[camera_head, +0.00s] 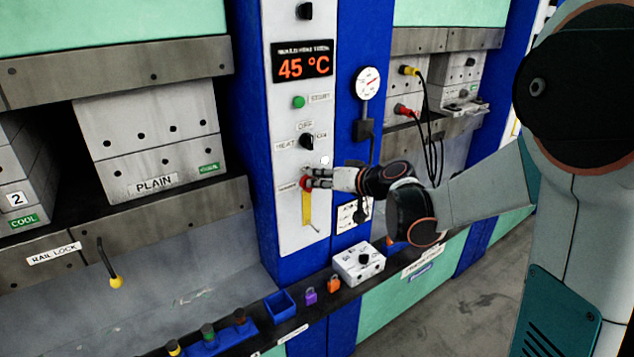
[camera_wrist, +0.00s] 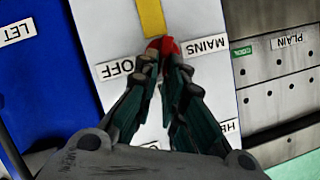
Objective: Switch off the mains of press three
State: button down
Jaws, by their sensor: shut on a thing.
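The red mains switch (camera_wrist: 166,46) sits low on the white control panel (camera_head: 296,232), with a yellow strip (camera_head: 307,208) running down below it. In the wrist view, which is upside down, a MAINS label (camera_wrist: 206,45) and an OFF label (camera_wrist: 116,67) stand on either side of it. My gripper (camera_wrist: 160,60) is shut on the red switch, its fingertips at both sides of it. In the head view my gripper (camera_head: 316,178) reaches the panel from the right and covers part of the switch. No press number shows on this panel.
A gauge (camera_head: 367,82) and hanging cables (camera_head: 430,125) lie right. A ledge below holds a grey box (camera_head: 358,263), small padlocks and a blue bin (camera_head: 281,306).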

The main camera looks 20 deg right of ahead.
jog(key=shift+w+d+f+m+t+y+b, duration=0.1)
jog(key=shift+d+f+m+t+y+b, duration=0.25)
jog(key=shift+m+y+b, duration=1)
jog(key=shift+w+d+f+m+t+y+b, duration=0.25)
jog(key=shift+f+m+b, duration=0.45)
jog(key=shift+m, duration=1.2)
jog(key=shift+s+d+f+m+t+y+b, duration=0.15)
jog(key=shift+f+m+y+b, duration=0.15)
jog(key=shift+m+y+b, duration=1.05)
jog(key=shift+m+h, duration=0.4)
jog(key=shift+h, duration=0.15)
jog(key=c, duration=1.7)
grip_release()
jog(key=v, duration=1.2)
